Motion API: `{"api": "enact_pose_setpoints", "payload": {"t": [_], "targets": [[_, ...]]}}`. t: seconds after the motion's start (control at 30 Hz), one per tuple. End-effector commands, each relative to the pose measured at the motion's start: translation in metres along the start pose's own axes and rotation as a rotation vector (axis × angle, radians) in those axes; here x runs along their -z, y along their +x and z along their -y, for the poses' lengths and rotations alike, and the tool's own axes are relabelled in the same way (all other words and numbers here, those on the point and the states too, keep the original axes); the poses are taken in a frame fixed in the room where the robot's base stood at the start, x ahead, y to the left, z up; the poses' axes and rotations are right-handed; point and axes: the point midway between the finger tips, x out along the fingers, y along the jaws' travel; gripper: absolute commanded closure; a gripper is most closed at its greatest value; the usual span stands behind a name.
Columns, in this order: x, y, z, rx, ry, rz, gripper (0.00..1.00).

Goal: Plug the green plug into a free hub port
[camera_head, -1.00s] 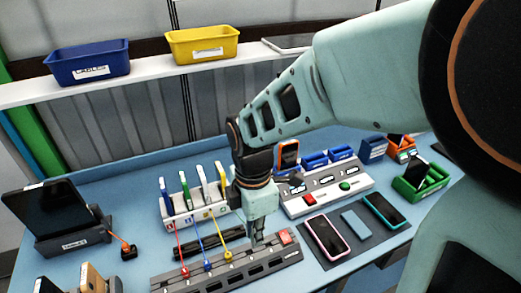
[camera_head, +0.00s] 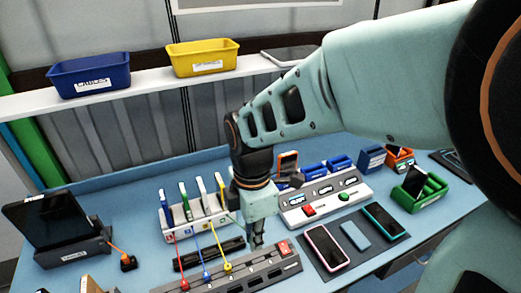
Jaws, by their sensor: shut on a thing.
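The hub (camera_head: 276,262) is a long grey strip at the front of the table, with a row of dark ports and a red switch at its right end. A red plug (camera_head: 184,284), a blue plug (camera_head: 207,275) and a yellow plug (camera_head: 228,267) sit along its left part, each on a cable. My gripper (camera_head: 257,242) points down over the hub's right part, just left of the switch. It is shut on the green plug, which the fingers mostly hide. I cannot tell whether the plug touches a port.
A white rack (camera_head: 198,228) with several coloured upright pieces stands behind the hub's left part. A button panel (camera_head: 325,207) stands behind right. A dark mat (camera_head: 333,268) with phones lies at right. A tablet stand (camera_head: 84,250) is at left.

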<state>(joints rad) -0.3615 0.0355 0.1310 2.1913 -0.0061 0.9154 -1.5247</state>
Motion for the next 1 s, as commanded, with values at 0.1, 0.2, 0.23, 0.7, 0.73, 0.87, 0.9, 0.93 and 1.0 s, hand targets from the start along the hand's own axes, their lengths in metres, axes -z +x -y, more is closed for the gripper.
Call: {"api": "enact_pose_setpoints", "payload": {"t": [0.1, 0.2, 0.23, 0.7, 0.73, 0.87, 0.9, 0.93, 1.0], "targets": [[0.000, 0.000, 0.000, 0.000, 0.000, 0.000, 1.00], [0.000, 0.001, 0.000, 0.000, 0.000, 0.000, 1.00], [0.000, 0.002, 0.000, 0.000, 0.000, 0.000, 1.00], [0.000, 0.029, 0.000, 0.000, 0.000, 0.000, 1.00], [0.000, 0.031, 0.000, 0.000, 0.000, 0.000, 1.00], [0.000, 0.039, 0.000, 0.001, 0.000, 0.000, 1.00], [0.000, 0.041, 0.000, 0.001, 0.000, 0.000, 1.00], [0.000, 0.043, 0.000, 0.001, 0.000, 0.000, 1.00], [0.000, 0.047, 0.000, 0.000, 0.000, 0.000, 1.00]]}}
